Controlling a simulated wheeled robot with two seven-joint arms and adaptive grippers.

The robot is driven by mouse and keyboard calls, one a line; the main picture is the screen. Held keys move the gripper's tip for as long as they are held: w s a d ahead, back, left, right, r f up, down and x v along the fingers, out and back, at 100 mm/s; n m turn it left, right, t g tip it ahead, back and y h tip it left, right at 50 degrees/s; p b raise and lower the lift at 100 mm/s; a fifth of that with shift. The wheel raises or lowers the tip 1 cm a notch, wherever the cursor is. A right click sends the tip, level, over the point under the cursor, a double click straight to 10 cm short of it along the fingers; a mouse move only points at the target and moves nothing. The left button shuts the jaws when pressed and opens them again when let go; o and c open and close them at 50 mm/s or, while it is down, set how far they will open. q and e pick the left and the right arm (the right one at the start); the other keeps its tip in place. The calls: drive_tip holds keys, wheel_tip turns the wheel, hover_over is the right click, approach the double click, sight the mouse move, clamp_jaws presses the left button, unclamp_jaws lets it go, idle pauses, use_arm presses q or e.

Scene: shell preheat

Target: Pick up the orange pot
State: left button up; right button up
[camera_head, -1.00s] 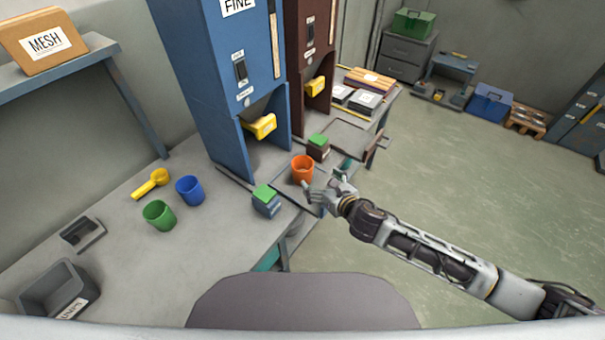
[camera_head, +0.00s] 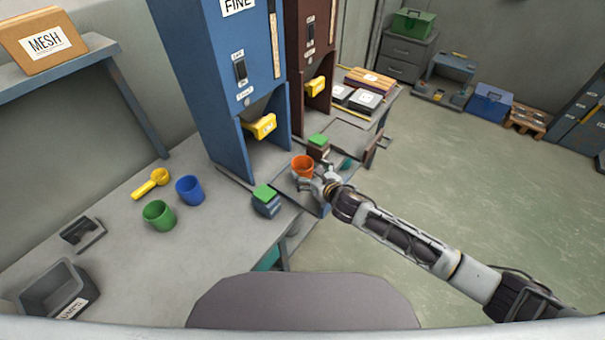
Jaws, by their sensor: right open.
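The orange pot (camera_head: 302,165) stands upright on the workbench, in front of the gap between the blue and brown dispensers. My right gripper (camera_head: 312,181) is open at the pot's near right side, with its fingers very close to the pot's lower part. Whether they touch the pot or reach around it I cannot tell. The lower right of the pot is partly hidden by the gripper. My left gripper is not in view.
A green-topped box (camera_head: 266,200) sits left of the gripper, and another green-topped box (camera_head: 318,146) stands just behind the pot. A green cup (camera_head: 159,214), blue cup (camera_head: 190,189) and yellow scoop (camera_head: 151,183) are further left. The blue dispenser (camera_head: 215,90) rises behind.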

sight(298, 162)
drive_tip(key=shift+w+a+f, duration=0.15)
drive_tip(key=shift+w+a, duration=0.05)
drive_tip(key=shift+w, duration=0.15)
drive_tip(key=shift+w, duration=0.1)
drive_tip(key=shift+x, duration=2.5)
drive_tip(key=c, duration=1.2)
drive_tip(key=shift+c, duration=0.2)
wheel_tip(298, 162, up, 10)
drive_tip(key=shift+p, duration=0.4)
